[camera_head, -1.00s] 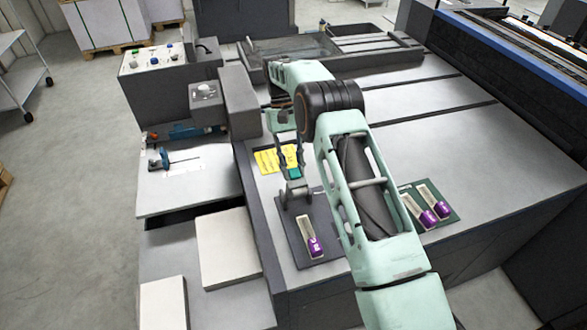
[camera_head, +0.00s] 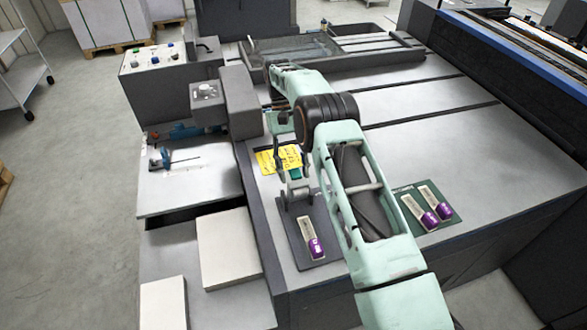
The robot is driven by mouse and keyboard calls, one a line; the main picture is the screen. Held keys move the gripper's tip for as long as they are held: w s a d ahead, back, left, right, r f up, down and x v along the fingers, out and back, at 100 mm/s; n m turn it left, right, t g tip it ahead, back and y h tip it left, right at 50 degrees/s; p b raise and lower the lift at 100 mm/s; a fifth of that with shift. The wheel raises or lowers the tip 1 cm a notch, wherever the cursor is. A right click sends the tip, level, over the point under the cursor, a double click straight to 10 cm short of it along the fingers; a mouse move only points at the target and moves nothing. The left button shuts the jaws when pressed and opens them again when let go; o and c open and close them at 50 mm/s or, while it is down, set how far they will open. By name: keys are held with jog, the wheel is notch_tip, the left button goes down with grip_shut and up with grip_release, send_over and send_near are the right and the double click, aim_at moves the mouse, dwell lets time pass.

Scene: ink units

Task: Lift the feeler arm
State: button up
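I cannot tell for sure which part is the feeler arm. A small blue clamp-like part with a thin dark rod (camera_head: 176,161) lies on the pale shelf at the left, apart from my gripper. My gripper (camera_head: 294,190) points down over the rear of a dark mat (camera_head: 324,234) near the machine's front left edge. My arm comes from the lower right and partly covers this area. A teal piece (camera_head: 296,173) shows between the fingers, but I cannot tell whether it is part of the gripper. The fingertips are too small to tell their opening.
A purple-ended unit (camera_head: 311,240) lies on the dark mat. Two similar units (camera_head: 418,211) (camera_head: 436,202) lie on a green mat (camera_head: 445,223) to the right. Yellow notes (camera_head: 268,161) are behind my gripper. A grey control housing (camera_head: 240,102) stands at left.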

jog(key=shift+r, duration=0.25)
notch_tip(320, 180, up, 10)
jog(key=shift+f, duration=0.1)
dwell(0.4)
